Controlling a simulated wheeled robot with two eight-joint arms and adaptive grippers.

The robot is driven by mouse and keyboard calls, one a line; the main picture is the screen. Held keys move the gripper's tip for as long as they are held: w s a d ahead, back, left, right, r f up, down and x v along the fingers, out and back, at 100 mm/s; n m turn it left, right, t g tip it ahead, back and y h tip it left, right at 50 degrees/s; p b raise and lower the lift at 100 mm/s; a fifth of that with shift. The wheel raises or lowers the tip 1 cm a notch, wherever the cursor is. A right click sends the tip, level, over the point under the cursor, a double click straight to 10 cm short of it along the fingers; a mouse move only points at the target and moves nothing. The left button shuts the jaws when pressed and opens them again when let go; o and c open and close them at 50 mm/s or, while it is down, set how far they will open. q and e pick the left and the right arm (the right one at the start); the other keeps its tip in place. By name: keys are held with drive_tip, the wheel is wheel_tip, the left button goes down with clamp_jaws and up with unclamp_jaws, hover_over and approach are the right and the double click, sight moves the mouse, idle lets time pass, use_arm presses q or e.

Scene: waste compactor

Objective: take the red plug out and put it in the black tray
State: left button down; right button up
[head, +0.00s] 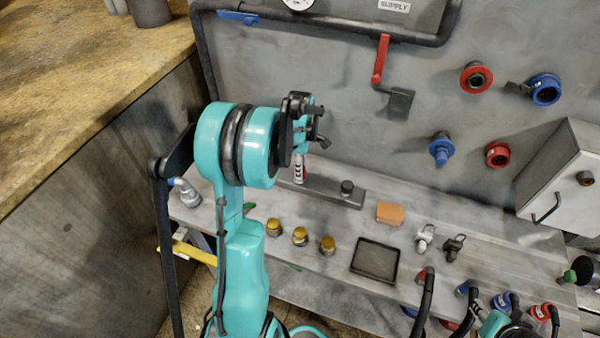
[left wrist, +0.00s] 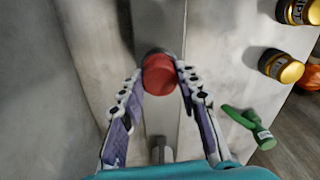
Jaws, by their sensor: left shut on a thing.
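The red plug (left wrist: 159,76) is a round red cap between the fingertips of my left gripper (left wrist: 158,84) in the left wrist view. The fingers are shut on its sides. A grey rim shows behind it; I cannot tell whether it is seated or free. In the head view my left gripper (head: 299,168) points down over the back of the bench, at the left end of a dark grey bar (head: 325,190); the plug is mostly hidden there. The black tray (head: 375,260) lies empty on the bench, right of and nearer than the gripper. My right gripper (head: 508,326) is partly visible at the lower right edge, too unclear to read.
A black knob (head: 347,188) stands on the bar. Several yellow-capped jars (head: 300,236) stand left of the tray, an orange block (head: 390,213) behind it. Small fittings (head: 424,238) lie to its right. The wall behind carries pipes, a red lever (head: 380,60) and couplings.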

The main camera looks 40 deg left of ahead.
use_arm(q)
drive_tip(key=shift+n, duration=0.6)
drive_tip(key=n, duration=0.5)
drive_tip(key=c, duration=1)
unclamp_jaws()
drive_tip(key=shift+c, duration=0.5)
